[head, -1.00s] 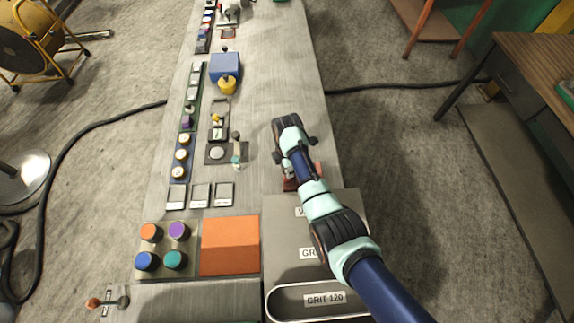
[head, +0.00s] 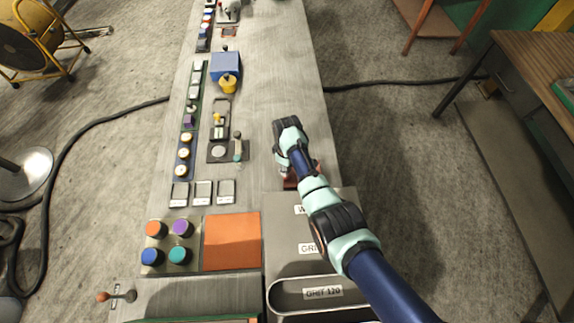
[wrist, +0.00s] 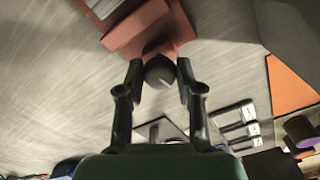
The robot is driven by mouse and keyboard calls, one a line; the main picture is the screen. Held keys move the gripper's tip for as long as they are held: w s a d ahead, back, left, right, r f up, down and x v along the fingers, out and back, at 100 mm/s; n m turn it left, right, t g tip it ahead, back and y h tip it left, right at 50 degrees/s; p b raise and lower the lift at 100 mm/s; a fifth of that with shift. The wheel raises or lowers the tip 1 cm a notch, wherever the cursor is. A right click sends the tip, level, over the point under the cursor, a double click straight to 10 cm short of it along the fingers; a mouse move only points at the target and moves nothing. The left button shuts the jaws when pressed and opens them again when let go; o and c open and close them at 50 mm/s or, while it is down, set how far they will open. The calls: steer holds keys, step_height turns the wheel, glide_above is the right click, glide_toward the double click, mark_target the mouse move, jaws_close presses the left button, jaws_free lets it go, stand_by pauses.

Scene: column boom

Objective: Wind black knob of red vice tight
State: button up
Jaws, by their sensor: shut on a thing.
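The red vice (wrist: 148,30) fills the top middle of the wrist view. Its round black knob (wrist: 160,74) faces my gripper. My gripper (wrist: 160,69) has one dark finger on each side of the knob and is shut on it. In the head view, a small part of the red vice (head: 290,182) shows beside my arm, near the bench's right edge. The knob and my fingers are hidden there by my wrist and arm.
The metal bench (head: 262,100) has clear room beyond my wrist. Left stand a panel with a lever (head: 238,150), several switches and a blue box (head: 225,65). Nearer are an orange block (head: 232,242) and grey grit-labelled trays (head: 340,283).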

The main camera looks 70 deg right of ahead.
steer(key=m, duration=0.5)
steer(key=shift+r+m+p, duration=0.1)
steer(key=shift+m+p, duration=0.2)
steer(key=m, duration=0.9)
steer(key=shift+w+m, duration=0.1)
steer(key=shift+m, duration=0.3)
steer(key=shift+m+p, duration=0.3)
steer(key=shift+m, duration=2.3)
steer(key=o, duration=1.2)
steer(key=shift+c, duration=0.2)
